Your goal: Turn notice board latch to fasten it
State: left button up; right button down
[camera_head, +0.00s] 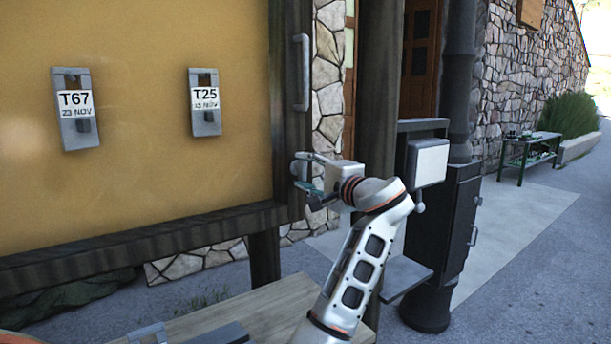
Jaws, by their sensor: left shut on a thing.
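The notice board (140,190) fills the left of the head view, with a yellow-orange panel in a dark wooden frame. The latch (296,169) is at the frame's right edge, below a pale vertical handle (301,72). Only a small pale part of it shows; its angle is hard to tell.
Two grey tags, T67 (75,108) and T25 (204,102), hang on the board. A wooden table (270,305) stands below, with a grey metal item (150,334) on it. A dark post with a cabinet (458,225) stands right of my arm. Paving lies open further right.

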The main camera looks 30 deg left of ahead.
pick_arm(q)
jog(key=shift+n, duration=0.3)
jog(key=o, duration=1.1)
jog(key=v, duration=0.7)
jog(key=shift+d, duration=0.2)
